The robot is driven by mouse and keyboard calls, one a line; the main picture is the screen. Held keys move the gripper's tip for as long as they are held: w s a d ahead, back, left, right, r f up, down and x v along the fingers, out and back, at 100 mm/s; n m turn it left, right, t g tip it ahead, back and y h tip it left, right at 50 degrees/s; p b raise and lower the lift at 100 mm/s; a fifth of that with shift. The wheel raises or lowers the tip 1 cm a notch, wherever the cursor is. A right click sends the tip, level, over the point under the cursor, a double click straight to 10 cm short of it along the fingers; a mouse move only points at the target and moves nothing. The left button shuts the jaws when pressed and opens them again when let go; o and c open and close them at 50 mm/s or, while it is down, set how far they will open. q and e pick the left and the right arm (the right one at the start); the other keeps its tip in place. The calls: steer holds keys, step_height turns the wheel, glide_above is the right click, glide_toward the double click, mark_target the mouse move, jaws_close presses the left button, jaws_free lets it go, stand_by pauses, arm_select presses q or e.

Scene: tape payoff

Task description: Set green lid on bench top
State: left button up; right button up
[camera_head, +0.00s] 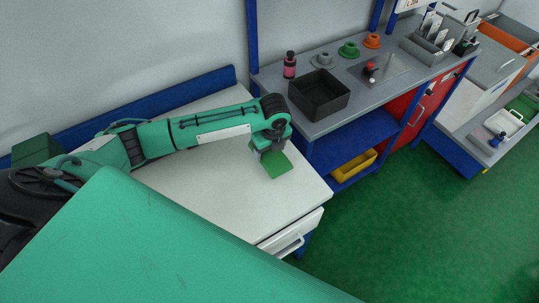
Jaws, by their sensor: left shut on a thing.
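My left gripper (268,151) is at the end of the green arm that reaches in from the left, over the right part of the white bench top (215,195). It is shut on the green lid (277,165), a flat square plate that shows just below and in front of the jaws. The lid is over the bench top near its right edge; I cannot tell whether it touches the surface. The fingertips are mostly hidden by the gripper body. My right gripper is not in view.
A dark green box (37,149) is at the far left. The white top in front of the lid is clear.

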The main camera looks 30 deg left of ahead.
mark_target(270, 153)
arm_select(q)
step_height(270, 153, down, 4)
steer(key=shift+f+p, duration=0.1)
steer(key=shift+p, duration=0.35)
steer(key=shift+f, duration=0.15)
steer(key=o, duration=1)
steer(key=r, duration=0.3)
steer(key=r+b, duration=0.1)
steer(key=r, duration=0.3)
steer(key=d+r+b, duration=0.1)
steer(key=r, duration=0.3)
steer(key=shift+s, duration=0.35)
steer(key=shift+d+r, duration=0.1)
steer(key=shift+r, duration=0.5)
